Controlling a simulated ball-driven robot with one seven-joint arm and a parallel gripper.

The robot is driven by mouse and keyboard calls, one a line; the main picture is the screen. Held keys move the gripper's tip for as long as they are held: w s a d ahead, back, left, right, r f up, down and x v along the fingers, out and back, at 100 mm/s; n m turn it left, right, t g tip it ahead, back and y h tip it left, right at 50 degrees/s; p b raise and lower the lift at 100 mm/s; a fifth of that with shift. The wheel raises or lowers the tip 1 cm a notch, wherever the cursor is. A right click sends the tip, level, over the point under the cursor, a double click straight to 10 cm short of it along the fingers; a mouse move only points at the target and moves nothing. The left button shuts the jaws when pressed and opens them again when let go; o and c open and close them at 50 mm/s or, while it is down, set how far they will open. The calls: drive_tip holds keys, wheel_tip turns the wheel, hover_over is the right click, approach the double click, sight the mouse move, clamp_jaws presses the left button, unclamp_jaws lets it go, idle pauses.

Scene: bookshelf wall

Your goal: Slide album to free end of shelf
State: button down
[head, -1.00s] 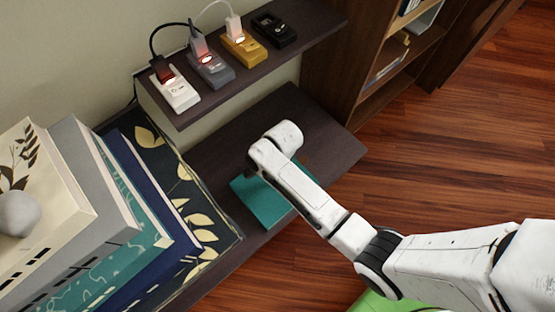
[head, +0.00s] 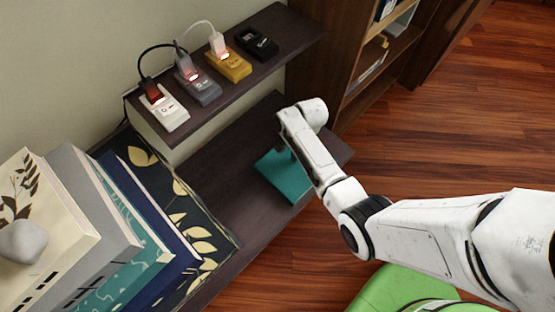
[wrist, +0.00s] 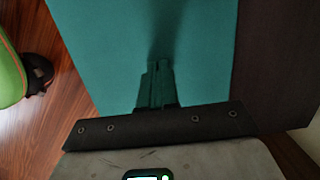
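The teal album (head: 283,178) lies flat on the dark lower shelf (head: 232,185), near the shelf's free right end. Part of it is hidden under my arm in the head view. In the wrist view the album (wrist: 95,35) fills most of the picture, with a dark strip of bare shelf (wrist: 280,60) at its right. My gripper (wrist: 157,75) points down at the album's top face; its fingers look shut together with nothing between them. They seem to touch the cover, but I cannot tell for sure. In the head view the fingers are mostly hidden by the wrist.
Several large books (head: 110,235) stand at the shelf's left. An upper shelf (head: 285,50) with several charger blocks (head: 198,88) overhangs the back. A wooden bookcase (head: 345,60) stands beyond the free end. Bare shelf lies between books and album.

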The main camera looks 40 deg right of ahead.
drive_tip(key=d, duration=0.5)
drive_tip(key=s+d+f+b, duration=0.1)
drive_tip(key=d, duration=0.1)
drive_tip(key=shift+d, duration=0.4)
drive_tip(key=shift+r, duration=0.1)
drive_tip(key=shift+w+r+p, duration=0.15)
drive_tip(key=shift+r+p, duration=0.85)
drive_tip(key=shift+r, duration=0.05)
wheel_tip(320, 180, up, 10)
drive_tip(key=d+p, duration=0.2)
drive_tip(key=p, duration=0.1)
drive_tip(key=shift+f, duration=0.25)
drive_tip(key=s+a+r+n+h+p, duration=0.2)
drive_tip(key=s+a+r+n+p, duration=0.7)
drive_tip(key=s+a+r+n, duration=0.7)
wheel_tip(320, 180, up, 3)
drive_tip(key=shift+s+a+r+n+t, duration=0.2)
drive_tip(key=shift+a+n+t, duration=0.2)
drive_tip(key=shift+a+n, duration=0.5)
